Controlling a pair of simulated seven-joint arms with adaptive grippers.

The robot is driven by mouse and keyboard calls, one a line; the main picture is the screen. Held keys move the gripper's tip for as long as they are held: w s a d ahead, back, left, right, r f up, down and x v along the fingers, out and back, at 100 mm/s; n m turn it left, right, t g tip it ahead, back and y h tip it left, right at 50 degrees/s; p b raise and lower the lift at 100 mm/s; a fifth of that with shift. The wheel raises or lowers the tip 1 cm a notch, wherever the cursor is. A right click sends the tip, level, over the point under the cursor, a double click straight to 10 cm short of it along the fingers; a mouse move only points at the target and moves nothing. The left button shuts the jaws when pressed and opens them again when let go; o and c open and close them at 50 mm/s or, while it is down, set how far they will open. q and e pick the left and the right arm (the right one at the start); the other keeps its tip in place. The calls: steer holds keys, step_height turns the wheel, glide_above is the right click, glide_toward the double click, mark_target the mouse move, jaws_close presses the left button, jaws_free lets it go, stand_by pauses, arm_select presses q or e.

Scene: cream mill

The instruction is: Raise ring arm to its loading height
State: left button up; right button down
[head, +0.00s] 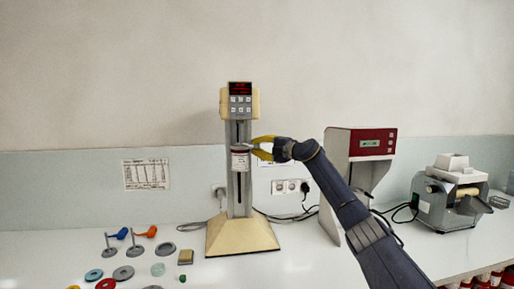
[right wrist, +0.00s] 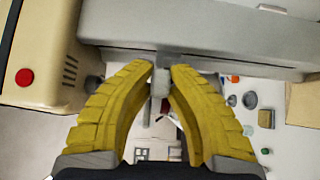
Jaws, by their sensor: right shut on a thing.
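The cream mill stands on the bench with a grey upright column (head: 238,195) on a flared cream base (head: 240,236). A carriage with a white label and dark red band (head: 240,160) sits about midway up the column; I take it to be the ring arm. My right gripper (head: 255,146) reaches in from the right at the carriage's height. In the right wrist view its yellow fingers (right wrist: 161,72) close on a small grey knob (right wrist: 160,86) beside the grey column (right wrist: 190,32). The knob is hidden in the head view. My left gripper is out of view.
A cream head with keypad and red display (head: 240,101) tops the column. A red and grey machine (head: 362,150) and a grey machine (head: 452,195) stand at right. Small discs, lids and orange and blue pieces (head: 118,272) lie at front left. A cable runs behind.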

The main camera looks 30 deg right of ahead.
steer(key=shift+r, duration=1.85)
steer(key=c, duration=1.3)
jaws_free()
steer(key=shift+f, duration=0.1)
steer(key=v, duration=1.2)
